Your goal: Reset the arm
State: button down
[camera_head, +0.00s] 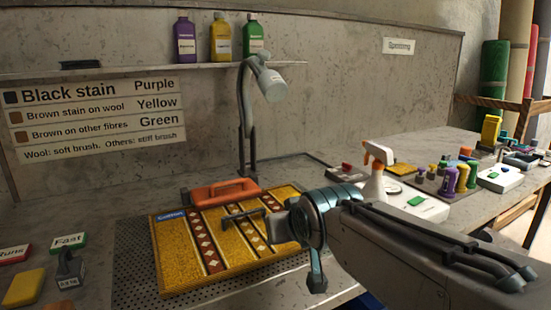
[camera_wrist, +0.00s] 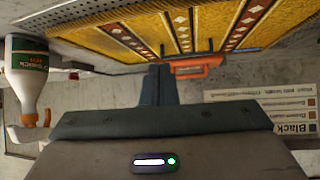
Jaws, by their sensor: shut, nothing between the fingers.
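My gripper (camera_head: 236,217) is at the end of my arm, which reaches in from the right over the patterned yellow rug (camera_head: 180,262). It is shut and empty, its fingers close together in the wrist view (camera_wrist: 160,82). An orange-handled brush (camera_head: 224,192) lies at the rug's back edge, beyond my fingers; it also shows in the wrist view (camera_wrist: 200,68). I cannot tell the exact height of the gripper above the rug.
A white spray bottle (camera_head: 374,188) stands right of the rug near my wrist. A lamp (camera_head: 270,82) arches behind the rug. Three bottles stand on the shelf (camera_head: 130,70). Blocks, tags and a weight (camera_head: 70,268) are at lower left. Many small bottles crowd the right bench.

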jog(key=s+d+r+m+g+h+p, duration=0.2)
jog(key=s+d+g+p, duration=0.5)
jog(key=s+d+p, duration=0.5)
jog(key=s+r+m+p, duration=0.1)
jog(key=s+p, duration=0.2)
jog(key=p, duration=0.2)
jog(key=shift+s+d+r+m+h, duration=0.15)
jog(key=shift+s+d+m+h, duration=0.15)
jog(key=shift+s+h, duration=0.1)
jog(key=shift+w+a, duration=0.15)
dwell(0.6)
